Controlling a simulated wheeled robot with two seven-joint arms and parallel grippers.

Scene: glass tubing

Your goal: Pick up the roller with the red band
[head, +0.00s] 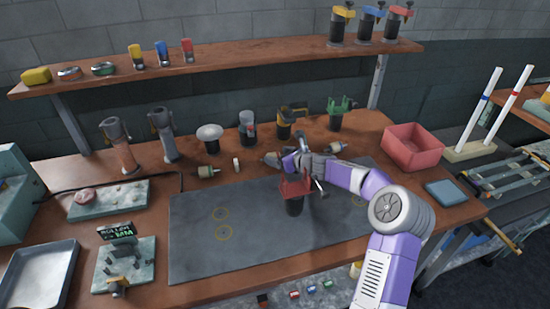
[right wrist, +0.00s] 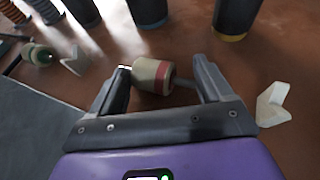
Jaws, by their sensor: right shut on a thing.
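The roller with the red band (right wrist: 150,74) is cream with a dark red stripe and a greenish end. In the right wrist view it lies crosswise between the two fingertips of my right gripper (right wrist: 160,80), which is shut on it at its ends. White V-shaped supports (right wrist: 272,105) stand on either side, apart from it. In the head view my right gripper (head: 288,158) is low over the table behind the dark mat and partly hides the roller. I cannot tell whether the roller still touches its supports. My left gripper is not in view.
Another roller (head: 207,171) lies to the left and one (head: 336,148) to the right. A red-topped dark cup (head: 295,190) stands on the mat (head: 265,240), close in front of my right gripper. Several dark holders line the table's back. A red bin (head: 413,140) stands right.

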